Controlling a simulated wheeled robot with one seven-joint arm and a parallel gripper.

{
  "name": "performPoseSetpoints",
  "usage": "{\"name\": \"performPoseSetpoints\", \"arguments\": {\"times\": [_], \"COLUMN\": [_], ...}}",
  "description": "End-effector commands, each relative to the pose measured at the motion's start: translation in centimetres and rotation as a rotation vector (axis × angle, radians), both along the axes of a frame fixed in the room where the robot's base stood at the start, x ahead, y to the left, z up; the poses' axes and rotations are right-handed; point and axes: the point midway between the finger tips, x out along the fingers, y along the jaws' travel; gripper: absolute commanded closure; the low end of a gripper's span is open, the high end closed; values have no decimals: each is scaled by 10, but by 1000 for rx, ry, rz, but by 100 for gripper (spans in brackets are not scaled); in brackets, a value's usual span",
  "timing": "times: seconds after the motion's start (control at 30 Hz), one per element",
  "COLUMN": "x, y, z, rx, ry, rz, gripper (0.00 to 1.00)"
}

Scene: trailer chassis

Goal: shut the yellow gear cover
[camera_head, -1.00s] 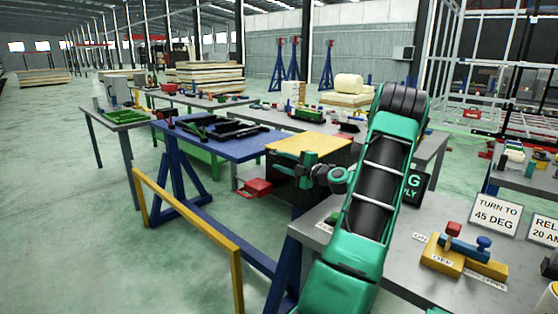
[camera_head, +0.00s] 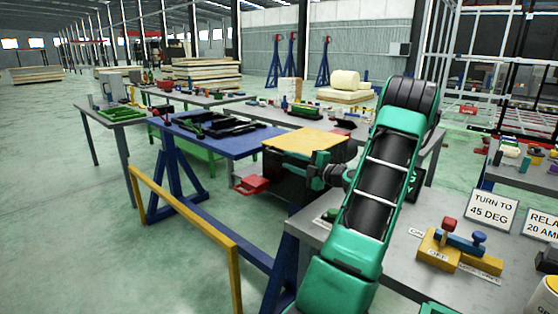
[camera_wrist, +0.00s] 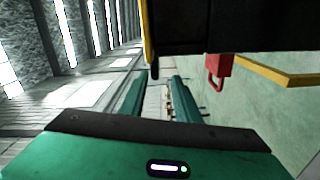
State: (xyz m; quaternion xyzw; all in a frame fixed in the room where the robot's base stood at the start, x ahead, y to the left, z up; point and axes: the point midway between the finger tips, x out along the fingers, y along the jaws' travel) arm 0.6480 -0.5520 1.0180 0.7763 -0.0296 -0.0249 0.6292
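The yellow gear cover (camera_head: 305,141) is the flat yellow panel on top of a dark box (camera_head: 290,186). It looks level with the box top, but I cannot tell whether it is fully closed. My gripper (camera_head: 285,167) is in front of the box, just below the near edge of the cover. In the wrist view its two green fingers (camera_wrist: 160,95) stand apart with nothing between them. The dark box side (camera_wrist: 240,25) and a thin yellow edge (camera_wrist: 147,45) are above and right of the fingers. I cannot tell whether they touch the box.
A red handle or latch (camera_head: 252,185) sticks out at the box's left, also in the wrist view (camera_wrist: 217,68). A yellow rail (camera_head: 185,230) runs along the front left. A grey bench (camera_head: 400,260) with a yellow switch block (camera_head: 438,252) lies right.

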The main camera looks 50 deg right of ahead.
Motion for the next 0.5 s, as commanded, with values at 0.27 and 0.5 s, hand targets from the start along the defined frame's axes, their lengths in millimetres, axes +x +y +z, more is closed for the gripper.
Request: {"name": "performPoseSetpoints", "arguments": {"times": [0.27,0.5], "x": [-38,-46], "y": [3,3], "z": [-1,-1], "rx": [1,0], "ry": [2,1], "rz": [-2,-1], "gripper": [71,71]}}
